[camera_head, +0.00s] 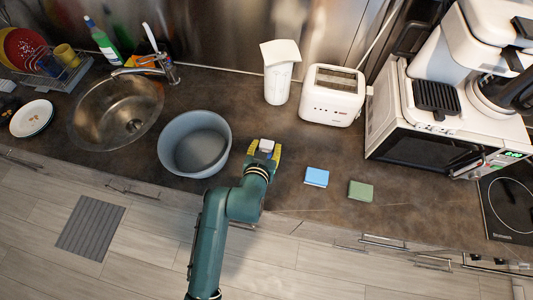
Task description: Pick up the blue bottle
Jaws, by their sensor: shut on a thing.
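I see no plainly blue bottle on the counter. A green bottle (104,46) with a blue cap and a white label stands upright at the back left, behind the sink. My gripper (264,153), with yellow fingers, is over the counter, right of the grey pot and far from the green bottle. It is shut on a small whitish block-like thing (267,145). Only the top of that thing shows; the fingers hide the rest.
A grey pot (225,129) stands close left of my gripper. A blue sponge (317,177) and a green sponge (360,190) lie to the right. Behind are a white container (278,82) and a toaster (331,106). The sink (85,112) with its faucet (150,66) is left; a microwave (409,147) is right.

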